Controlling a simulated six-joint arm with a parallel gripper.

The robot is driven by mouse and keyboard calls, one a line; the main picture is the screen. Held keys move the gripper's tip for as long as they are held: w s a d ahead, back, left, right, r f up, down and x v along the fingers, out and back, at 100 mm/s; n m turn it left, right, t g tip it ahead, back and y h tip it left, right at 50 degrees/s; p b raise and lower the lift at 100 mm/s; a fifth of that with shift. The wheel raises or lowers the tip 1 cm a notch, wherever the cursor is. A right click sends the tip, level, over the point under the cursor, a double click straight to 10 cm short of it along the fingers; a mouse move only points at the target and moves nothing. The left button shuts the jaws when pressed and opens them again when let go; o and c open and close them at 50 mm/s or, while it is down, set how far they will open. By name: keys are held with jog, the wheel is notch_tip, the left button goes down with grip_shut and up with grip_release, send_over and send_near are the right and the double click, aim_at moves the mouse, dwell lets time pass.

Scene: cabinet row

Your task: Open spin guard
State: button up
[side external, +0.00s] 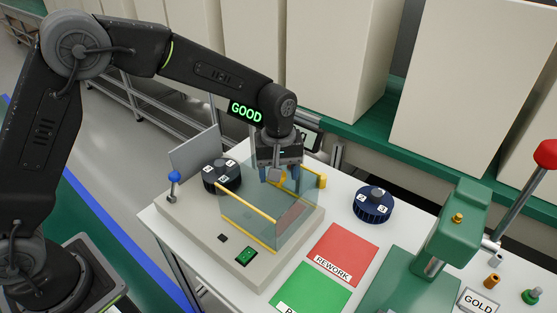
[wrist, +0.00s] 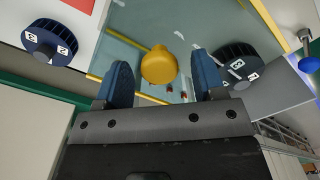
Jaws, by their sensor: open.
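The spin guard (side external: 245,218) is a clear, bluish box with yellow edge bars on a beige machine base (side external: 210,232). Its clear panel also shows in the wrist view (wrist: 125,35). A yellow rounded knob (wrist: 158,65) is in the wrist view, between my fingers, with gaps visible on both sides. My gripper (side external: 280,174) points down at the guard's far side, with its blue fingers open. It also shows in the wrist view (wrist: 163,80). I cannot tell whether the fingers touch the guard.
A dark numbered rotor (side external: 221,173) is on the base, left of the guard. Another rotor (side external: 373,205) stands on the white table. A blue-knobbed lever (side external: 174,179), green switch (side external: 246,256), red REWORK mat (side external: 342,254), green mat (side external: 312,290) and green press (side external: 450,225) are nearby.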

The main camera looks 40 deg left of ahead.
notch_tip(320, 180, up, 14)
jog(key=shift+f, duration=0.15)
dwell(0.4)
jog(key=s+a+r+m+t, duration=0.2)
jog(key=s+a+r, duration=0.15)
jog(key=s, duration=0.35)
jog(key=s+a+r+m+t, duration=0.1)
jog(key=s+a+r+m, duration=0.25)
jog(key=s, duration=0.25)
jog(key=s+a+f+m+t, duration=0.1)
jog(key=s+a+f, duration=0.1)
jog(key=s, duration=0.4)
jog(key=s+a+f+m+t, duration=0.1)
jog(key=s+a+f+m, duration=0.1)
jog(key=s, duration=0.4)
jog(key=shift+f+t, duration=0.3)
jog(key=shift+f, duration=0.3)
jog(key=shift+m, duration=0.25)
jog(key=shift+c, duration=0.2)
